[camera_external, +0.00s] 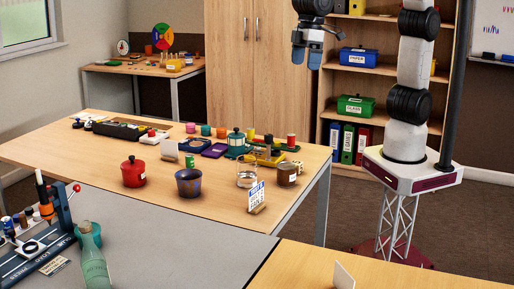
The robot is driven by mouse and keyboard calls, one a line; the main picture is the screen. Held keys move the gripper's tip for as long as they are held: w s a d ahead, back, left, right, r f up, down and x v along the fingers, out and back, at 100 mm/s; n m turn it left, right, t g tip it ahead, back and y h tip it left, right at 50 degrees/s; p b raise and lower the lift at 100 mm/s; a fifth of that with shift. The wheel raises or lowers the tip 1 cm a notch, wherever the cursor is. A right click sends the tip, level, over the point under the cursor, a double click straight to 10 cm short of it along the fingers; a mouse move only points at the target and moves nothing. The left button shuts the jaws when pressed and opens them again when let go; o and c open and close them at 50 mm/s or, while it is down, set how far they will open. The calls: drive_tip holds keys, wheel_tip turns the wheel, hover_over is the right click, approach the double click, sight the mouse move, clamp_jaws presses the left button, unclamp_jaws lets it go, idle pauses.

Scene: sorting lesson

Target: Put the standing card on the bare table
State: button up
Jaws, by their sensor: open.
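A standing card (257,194) with blue and white print is upright in a small wooden foot near the front right edge of the wooden table (90,160). I cannot tell which card the task means. My gripper (307,60) is open and empty, high above and behind the table's right side, apart from all the cards.
A red lidded pot (133,173), a dark blue pot (189,182), a glass jar (246,174) and a brown labelled jar (287,174) stand near the cards. A green lantern (235,143) and small coloured items stand behind. The table's left front is clear. A green bottle (92,258) stands on the grey surface.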

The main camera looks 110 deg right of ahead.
drive_tip(key=s+d+f, duration=0.1)
drive_tip(key=s+d, duration=0.6)
drive_tip(key=s, duration=0.3)
drive_tip(key=s+d+f, duration=0.1)
drive_tip(key=s+d, duration=0.6)
drive_tip(key=s, duration=0.3)
drive_tip(key=s+d+f+t, duration=0.1)
drive_tip(key=s+d, duration=0.6)
drive_tip(key=s, duration=0.3)
drive_tip(key=shift+s+d+f+h, duration=0.2)
drive_tip(key=shift+s+d+h, duration=0.05)
drive_tip(key=shift+d+h, duration=0.05)
